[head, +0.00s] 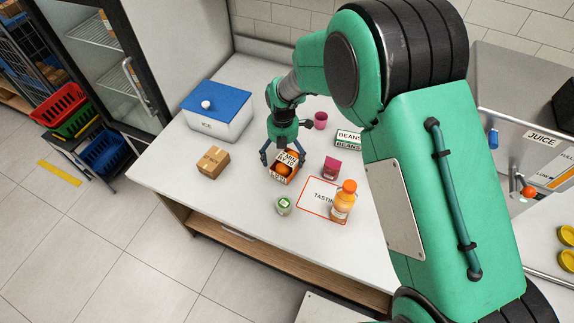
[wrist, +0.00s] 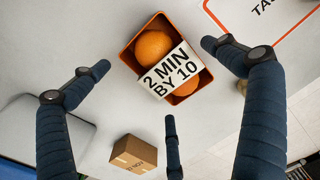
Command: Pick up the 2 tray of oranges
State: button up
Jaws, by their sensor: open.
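A small orange tray (wrist: 129,58) holds two oranges (wrist: 153,45) under a white card reading "2 MIN BY 10" (wrist: 170,72). In the head view the tray (head: 284,180) stands on the white counter, left of the tasting mat. My gripper (head: 282,157) is over the tray, pointing down. In the wrist view its three dark fingers (wrist: 160,78) are spread wide around the tray, with nothing held. I cannot tell exactly how far above the tray the fingertips are.
A cardboard box (head: 213,162) is left of the tray, and a blue-lidded ice box (head: 218,118) is behind it. A green-labelled jar (head: 283,205), a pink carton (head: 331,168), an orange bottle (head: 343,202) and a pink cup (head: 320,121) stand nearby. The counter's front left is clear.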

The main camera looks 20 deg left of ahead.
aim_at(283, 157)
jog(key=shift+f, duration=1.55)
jog(key=c, duration=1.2)
jog(key=shift+r, duration=0.15)
notch_tip(283, 157, up, 10)
jog(key=shift+f+p, duration=0.1)
jog(key=shift+p, duration=0.65)
